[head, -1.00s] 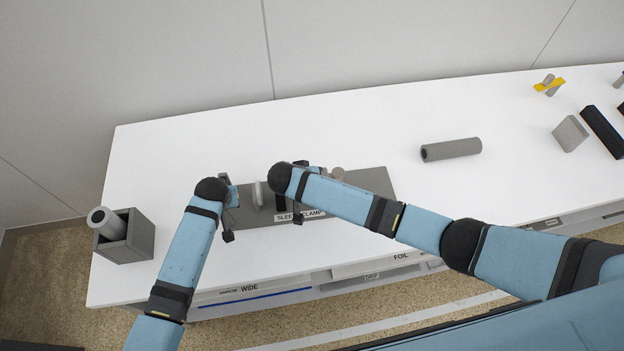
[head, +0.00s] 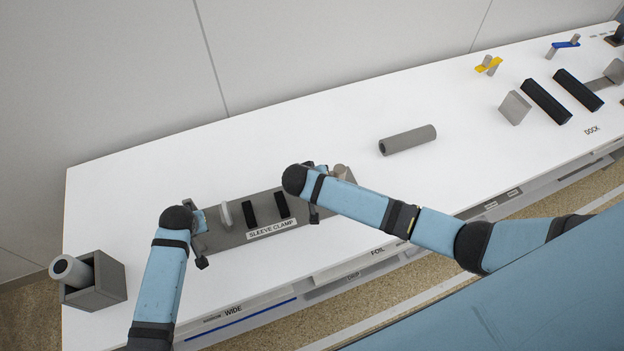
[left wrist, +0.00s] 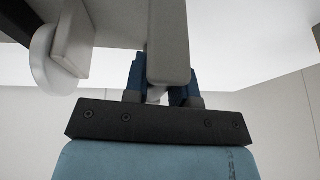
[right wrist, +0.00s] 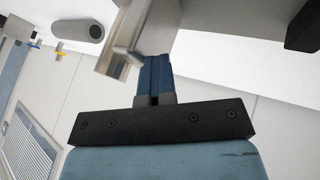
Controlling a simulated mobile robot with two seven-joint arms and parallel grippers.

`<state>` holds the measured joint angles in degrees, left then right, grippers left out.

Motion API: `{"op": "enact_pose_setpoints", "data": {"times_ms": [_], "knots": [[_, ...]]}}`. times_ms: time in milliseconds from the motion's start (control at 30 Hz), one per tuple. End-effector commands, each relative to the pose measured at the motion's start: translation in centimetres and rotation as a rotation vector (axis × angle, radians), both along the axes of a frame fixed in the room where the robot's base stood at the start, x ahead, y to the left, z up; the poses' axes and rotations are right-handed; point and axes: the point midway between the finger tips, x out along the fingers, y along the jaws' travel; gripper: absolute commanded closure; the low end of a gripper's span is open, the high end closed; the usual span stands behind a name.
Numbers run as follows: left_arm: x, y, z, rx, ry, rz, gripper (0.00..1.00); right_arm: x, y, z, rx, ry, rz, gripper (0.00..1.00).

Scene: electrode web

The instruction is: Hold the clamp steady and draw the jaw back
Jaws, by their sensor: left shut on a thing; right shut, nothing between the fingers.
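The sleeve clamp is a grey base (head: 228,238) with a "SLEEVE CLAMP" label (head: 271,228), a pale upright disc (head: 225,214) and two black bars (head: 250,214). My left gripper (head: 203,222) is at its left end. In the left wrist view its blue fingers (left wrist: 160,80) are shut on a grey handle (left wrist: 168,45); the disc (left wrist: 55,60) is beside it. My right gripper (head: 318,185) is over the clamp's right part, its fingertips mostly hidden by my arm. In the right wrist view its fingers (right wrist: 153,75) are shut and empty, close to a grey bar (right wrist: 130,30); contact is unclear.
A grey box (head: 112,290) holding a grey sleeve (head: 78,270) stands at the table's left end. A loose grey cylinder (head: 408,140) lies behind and right of the clamp. Black bars (head: 546,101) and a grey block (head: 514,107) lie farther right. The table between is clear.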

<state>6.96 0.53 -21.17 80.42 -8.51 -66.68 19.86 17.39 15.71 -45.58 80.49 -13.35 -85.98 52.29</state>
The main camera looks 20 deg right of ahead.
Motion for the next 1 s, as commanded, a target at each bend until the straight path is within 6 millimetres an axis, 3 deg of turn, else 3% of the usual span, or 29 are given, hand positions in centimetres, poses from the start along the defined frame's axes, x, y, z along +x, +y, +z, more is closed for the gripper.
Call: {"op": "enact_pose_setpoints", "data": {"times_ms": [33,167,333,700,1000], "knots": [[-0.4,0.8,-0.7,0.014,0.014,0.006,1.00,0.1,-0.9,-0.2,-0.017,0.003,-0.012,1.00],[-0.4,0.9,-0.7,0.015,0.014,0.006,1.00,0.1,0.2,-0.2,-0.015,0.003,-0.011,1.00],[-0.3,0.8,-0.7,0.014,0.013,0.005,1.00,0.0,4.1,0.0,-0.002,0.001,-0.003,1.00],[-0.3,0.7,-0.7,0.013,0.012,0.005,1.00,-2.8,8.0,6.4,0.001,-0.004,0.000,1.00],[-0.3,0.7,-0.7,0.012,0.012,0.006,1.00,-3.6,9.0,8.1,-0.001,-0.002,0.000,1.00]]}}
